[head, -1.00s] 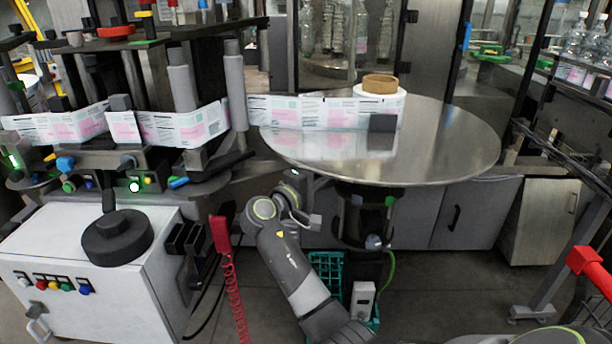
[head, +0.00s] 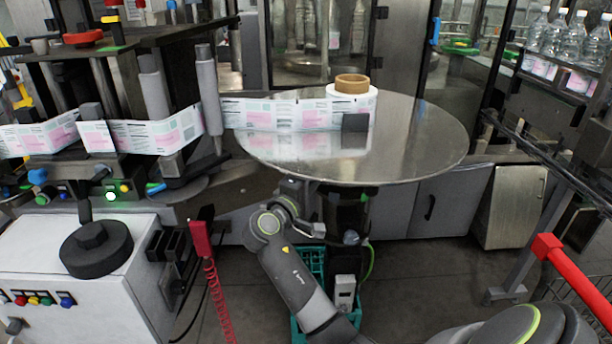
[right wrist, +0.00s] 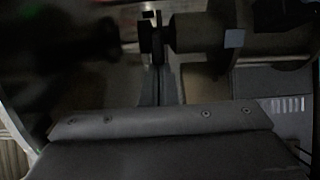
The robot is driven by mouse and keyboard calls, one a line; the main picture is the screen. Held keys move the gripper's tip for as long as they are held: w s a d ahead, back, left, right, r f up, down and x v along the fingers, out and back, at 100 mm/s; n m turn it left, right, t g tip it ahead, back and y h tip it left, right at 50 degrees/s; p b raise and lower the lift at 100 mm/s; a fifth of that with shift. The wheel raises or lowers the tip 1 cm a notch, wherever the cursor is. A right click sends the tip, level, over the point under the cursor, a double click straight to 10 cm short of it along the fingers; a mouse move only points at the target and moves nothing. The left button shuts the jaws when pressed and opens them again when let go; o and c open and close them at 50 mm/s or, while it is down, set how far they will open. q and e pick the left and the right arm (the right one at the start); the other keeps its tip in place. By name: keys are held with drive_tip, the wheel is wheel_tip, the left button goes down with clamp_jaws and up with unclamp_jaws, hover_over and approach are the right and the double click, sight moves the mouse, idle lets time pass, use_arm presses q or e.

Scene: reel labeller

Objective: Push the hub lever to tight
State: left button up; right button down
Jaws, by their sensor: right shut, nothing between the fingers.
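The reel labeller has a big round steel disc (head: 425,140); under it in the head view is a dark hub column (head: 343,210) with a grey knob (head: 351,237). I cannot clearly make out the hub lever. My right gripper (head: 297,188) is at the disc's near left edge, partly hidden beneath it, left of the column. The right wrist view is dark: a grey bolted plate (right wrist: 160,121) of my gripper fills the bottom, with a dark cylindrical part (right wrist: 188,33) beyond. My right gripper looks shut with nothing held; contact cannot be told. My left gripper is out of view.
A label reel with a brown core (head: 352,84) stands on the disc, its label web (head: 285,114) running left. A white cabinet (head: 95,295) with a black knob is at left. A red handset (head: 200,240) hangs beside it. A teal crate (head: 312,265) stands below.

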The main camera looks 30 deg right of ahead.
drive_tip(key=s+d+n+t+y+p, duration=0.1)
drive_tip(key=s+d+n+t+p, duration=0.1)
drive_tip(key=s+d+p, duration=0.3)
drive_tip(key=s+d, duration=0.2)
drive_tip(key=shift+s+t+y, duration=0.3)
drive_tip(key=shift+s+t, duration=0.05)
drive_tip(key=shift+t, duration=0.05)
drive_tip(key=shift+w, duration=0.1)
